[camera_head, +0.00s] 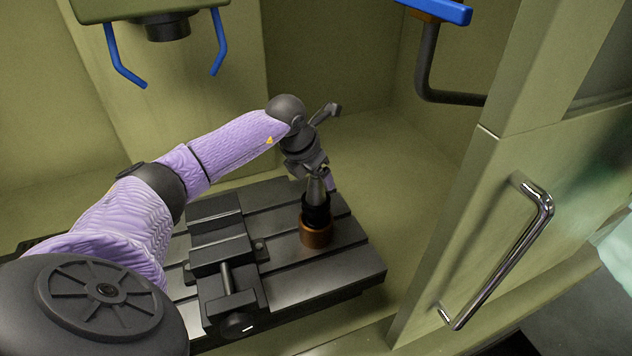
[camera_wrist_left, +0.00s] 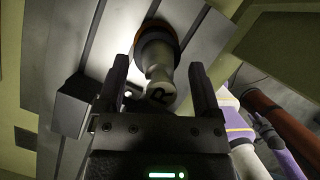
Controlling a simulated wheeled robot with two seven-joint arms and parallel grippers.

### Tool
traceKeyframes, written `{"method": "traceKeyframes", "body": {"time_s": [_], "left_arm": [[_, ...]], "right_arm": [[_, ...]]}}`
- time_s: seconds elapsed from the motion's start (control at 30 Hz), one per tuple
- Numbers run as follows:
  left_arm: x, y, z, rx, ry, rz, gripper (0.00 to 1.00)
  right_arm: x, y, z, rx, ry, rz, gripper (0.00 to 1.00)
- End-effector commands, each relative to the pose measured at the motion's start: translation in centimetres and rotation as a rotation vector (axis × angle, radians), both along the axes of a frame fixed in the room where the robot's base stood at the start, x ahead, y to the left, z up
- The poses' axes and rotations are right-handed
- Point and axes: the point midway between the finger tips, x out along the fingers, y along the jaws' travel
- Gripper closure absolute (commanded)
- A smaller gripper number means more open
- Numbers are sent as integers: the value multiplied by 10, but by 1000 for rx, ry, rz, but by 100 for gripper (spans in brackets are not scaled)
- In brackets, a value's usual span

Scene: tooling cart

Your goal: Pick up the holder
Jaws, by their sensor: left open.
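The holder (camera_head: 316,210) stands upright on the slotted dark table, with a grey tapered top, a black middle and a copper-brown base. In the left wrist view the holder (camera_wrist_left: 158,58) shows end-on, with a letter R on its near end. My left gripper (camera_head: 318,172) is at the holder's upper end, pointing down. In the left wrist view its two fingers are apart, one on each side of the holder's near end, with gaps visible. I cannot tell how deep the holder sits between them. My right gripper is not in view.
A dark vise (camera_head: 222,255) stands on the slotted table (camera_head: 350,262) left of the holder. A cabinet door with a chrome handle (camera_head: 510,262) is at the right. The table right of the holder is clear.

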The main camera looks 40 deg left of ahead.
Motion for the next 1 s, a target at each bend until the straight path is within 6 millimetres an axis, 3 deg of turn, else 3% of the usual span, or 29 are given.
{"method": "traceKeyframes", "body": {"time_s": [0.07,0.47,1.0], "left_arm": [[0,0,0,0,0,0,16],[0,0,1,0,-1,0,99],[0,0,1,0,-1,0,100]], "right_arm": [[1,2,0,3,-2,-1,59],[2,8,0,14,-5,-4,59],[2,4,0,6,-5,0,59]]}}
